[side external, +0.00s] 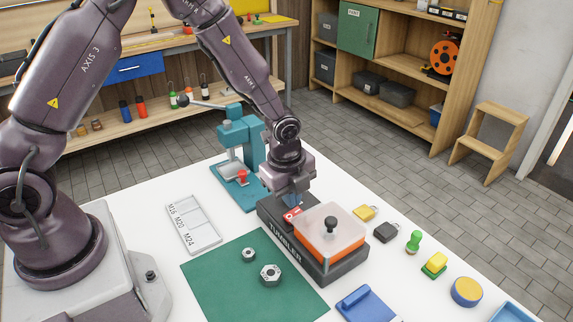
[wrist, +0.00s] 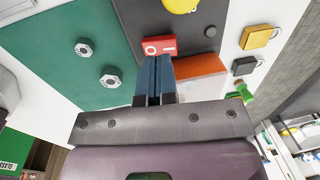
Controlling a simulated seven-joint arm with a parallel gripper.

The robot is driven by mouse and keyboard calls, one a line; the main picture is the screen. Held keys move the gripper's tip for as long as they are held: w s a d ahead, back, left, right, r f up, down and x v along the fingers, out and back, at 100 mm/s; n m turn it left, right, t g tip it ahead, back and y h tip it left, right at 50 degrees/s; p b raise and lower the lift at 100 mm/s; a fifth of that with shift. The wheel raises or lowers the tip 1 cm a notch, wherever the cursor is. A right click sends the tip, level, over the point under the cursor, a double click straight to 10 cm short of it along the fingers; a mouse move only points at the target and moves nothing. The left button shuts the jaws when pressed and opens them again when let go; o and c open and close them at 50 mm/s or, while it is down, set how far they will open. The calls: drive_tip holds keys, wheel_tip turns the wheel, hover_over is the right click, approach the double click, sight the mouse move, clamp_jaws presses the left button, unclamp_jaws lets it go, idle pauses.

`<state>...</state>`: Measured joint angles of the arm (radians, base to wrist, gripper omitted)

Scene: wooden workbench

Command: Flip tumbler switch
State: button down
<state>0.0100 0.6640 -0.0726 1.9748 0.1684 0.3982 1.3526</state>
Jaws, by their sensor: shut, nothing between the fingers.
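The tumbler (side external: 318,262) is a dark grey base lettered TUMBLER, with an orange body under a translucent lid with a black knob. Its red switch (side external: 292,215), marked with a white O and a bar, sits on the base's far-left end. The switch also shows in the wrist view (wrist: 159,46). My gripper (side external: 294,203) is shut and empty, its blue fingertips (wrist: 154,59) at the near edge of the switch. I cannot tell whether they touch it. Which way the switch is tipped is unclear.
A green mat (side external: 250,285) with two hex nuts lies left of the tumbler. A teal press (side external: 240,140) stands behind. Padlocks (side external: 386,232), a green pawn-shaped piece (side external: 414,242) and a blue piece (side external: 365,304) lie to the right. A yellow round part (wrist: 181,5) rises near the switch.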

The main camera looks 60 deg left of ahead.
wheel_tip(320, 180, up, 11)
drive_tip(key=s, duration=0.1)
drive_tip(key=shift+s+d, duration=0.15)
drive_tip(key=shift+s, duration=0.1)
drive_tip(key=s+a+r+n+t, duration=0.2)
drive_tip(key=s+r+n+t, duration=0.2)
drive_tip(key=s+r+n, duration=1.1)
drive_tip(key=s+n, duration=0.3)
drive_tip(key=shift+a, duration=0.35)
drive_tip(key=c, duration=1.8)
unclamp_jaws()
drive_tip(key=shift+s, duration=0.1)
